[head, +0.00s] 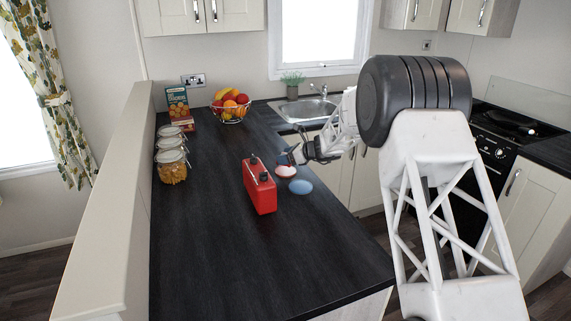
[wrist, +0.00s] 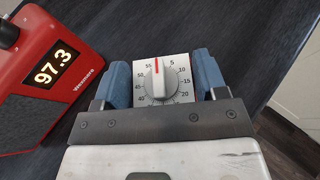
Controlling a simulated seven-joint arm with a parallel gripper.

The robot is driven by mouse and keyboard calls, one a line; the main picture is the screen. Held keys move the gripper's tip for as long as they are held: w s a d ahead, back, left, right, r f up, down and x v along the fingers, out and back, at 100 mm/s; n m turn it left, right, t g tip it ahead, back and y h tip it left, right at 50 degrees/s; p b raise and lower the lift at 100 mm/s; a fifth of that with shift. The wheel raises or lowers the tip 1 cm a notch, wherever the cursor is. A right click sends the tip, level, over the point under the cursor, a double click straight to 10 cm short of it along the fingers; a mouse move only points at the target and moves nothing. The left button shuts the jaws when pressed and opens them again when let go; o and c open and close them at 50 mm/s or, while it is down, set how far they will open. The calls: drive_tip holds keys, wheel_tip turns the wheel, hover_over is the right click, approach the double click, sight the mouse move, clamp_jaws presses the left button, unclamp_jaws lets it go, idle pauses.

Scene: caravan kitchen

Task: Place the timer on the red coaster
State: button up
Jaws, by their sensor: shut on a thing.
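The timer (wrist: 160,82) is a white block with a round dial and a red mark at its top. In the wrist view it sits between the two blue fingers of my gripper (wrist: 163,84), which is shut on it. In the head view my gripper (head: 293,156) is above the counter, close over the red coaster (head: 285,177). A pale patch shows over the coaster's top; I cannot tell whether it is the timer or whether the timer touches the coaster. The coaster is not visible in the wrist view.
A red radio (head: 260,190) stands just left of the coaster, also close at left in the wrist view (wrist: 45,70). A blue coaster (head: 301,187) lies to the right, near the counter edge. Jars (head: 172,168) and a fruit basket (head: 231,113) stand farther back. The front counter is clear.

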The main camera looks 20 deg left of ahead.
drive_tip(key=shift+w+a, duration=0.2)
drive_tip(key=shift+w, duration=0.1)
drive_tip(key=shift+f, duration=1.75)
drive_tip(key=shift+f, duration=0.15)
drive_tip(key=o, duration=1.1)
drive_tip(key=shift+d+r, duration=0.15)
drive_tip(key=shift+r, duration=0.05)
drive_tip(key=v, duration=1.1)
drive_tip(key=shift+d+r, duration=0.15)
drive_tip(key=shift+d, duration=0.15)
